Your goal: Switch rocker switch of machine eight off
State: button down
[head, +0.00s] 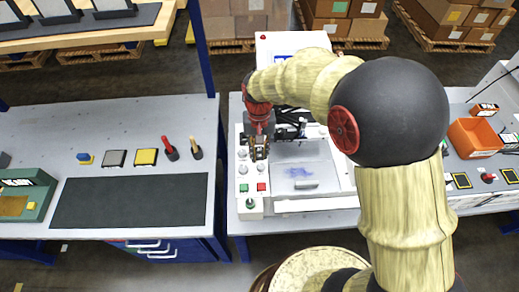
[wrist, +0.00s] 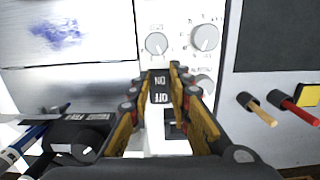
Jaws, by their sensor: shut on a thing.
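My gripper (head: 260,152) reaches down onto the control panel (head: 252,207) at the left side of a white machine (head: 315,203). In the wrist view its two orange-and-black fingers (wrist: 161,76) stand on either side of a small black rocker switch (wrist: 160,90) marked ON and OFF. The fingers are closed against the switch and partly cover it. Its tilt cannot be told. In the head view my gripper hides the switch. No machine number is readable.
Dials (wrist: 206,38) sit beside the switch on the panel. A neighbouring bench with a black mat (head: 130,200) and levers (head: 170,150) stands to the left.

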jog(key=shift+w+r+g+p, duration=0.15)
jog(key=shift+w+g+p, duration=0.1)
jog(key=shift+g+p, duration=0.7)
jog(key=shift+w+r+g+p, duration=0.15)
jog(key=shift+g+p, duration=0.3)
jog(key=shift+p, duration=0.9)
jog(key=shift+f, duration=0.1)
jog(key=c, duration=1.9)
grip_release()
jog(key=v, duration=1.2)
jog(key=shift+w, duration=0.15)
